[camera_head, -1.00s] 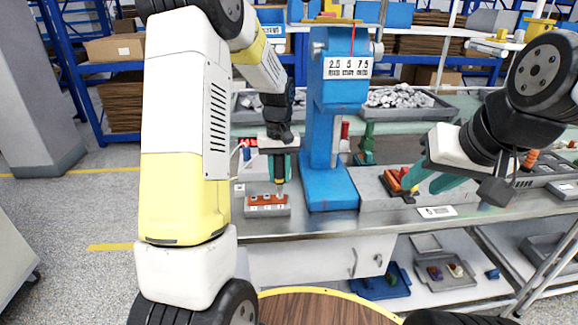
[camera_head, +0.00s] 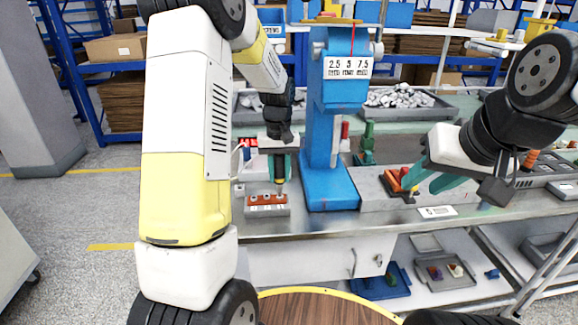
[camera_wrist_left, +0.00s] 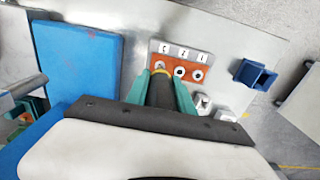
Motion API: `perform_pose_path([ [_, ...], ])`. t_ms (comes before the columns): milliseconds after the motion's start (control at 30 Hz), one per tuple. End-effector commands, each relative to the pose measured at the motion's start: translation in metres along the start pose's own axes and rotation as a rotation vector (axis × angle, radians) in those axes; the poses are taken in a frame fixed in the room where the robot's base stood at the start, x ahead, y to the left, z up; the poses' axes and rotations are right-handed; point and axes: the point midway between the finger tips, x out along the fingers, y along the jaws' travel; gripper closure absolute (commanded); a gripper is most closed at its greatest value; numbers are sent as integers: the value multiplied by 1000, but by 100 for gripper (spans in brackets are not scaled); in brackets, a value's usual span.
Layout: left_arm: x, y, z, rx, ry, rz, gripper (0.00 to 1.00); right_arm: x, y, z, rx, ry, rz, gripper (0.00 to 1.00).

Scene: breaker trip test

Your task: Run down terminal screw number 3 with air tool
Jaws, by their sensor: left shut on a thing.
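The orange terminal block (camera_head: 259,199) sits on a grey base at the bench's front edge. In the left wrist view the block (camera_wrist_left: 180,58) shows a row of screws with white number tags. My left gripper (camera_head: 279,172) is shut on the dark air tool (camera_head: 279,183), which points down. It also shows in the left wrist view (camera_wrist_left: 161,92), its tip over the end screw by the tag that looks like 3. I cannot tell whether tip and screw touch. My right gripper (camera_head: 427,181) is open and empty, beside a red-orange item (camera_head: 393,180).
A blue press (camera_head: 329,130) stands just right of the block. Grey trays (camera_head: 432,106) of parts lie behind it. A blue square holder (camera_wrist_left: 257,75) and small white blocks (camera_wrist_left: 203,103) lie near the terminal block. A shelf with blue trays (camera_head: 378,288) is below.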

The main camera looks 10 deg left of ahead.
Motion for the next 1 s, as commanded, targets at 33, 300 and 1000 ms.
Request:
perform_pose_path([
  [33, -1, 0, 0, 0, 0, 0, 100, 0, 0, 0, 0, 0, 0, 64],
  [300, -27, 0, 0, 0, 2, 1, 100, 0, 0, 0, 0, 0, 0, 64],
  [1000, -70, 0, 0, 0, 1, 1, 100, 0, 0, 0, 0, 0, 0, 64],
])
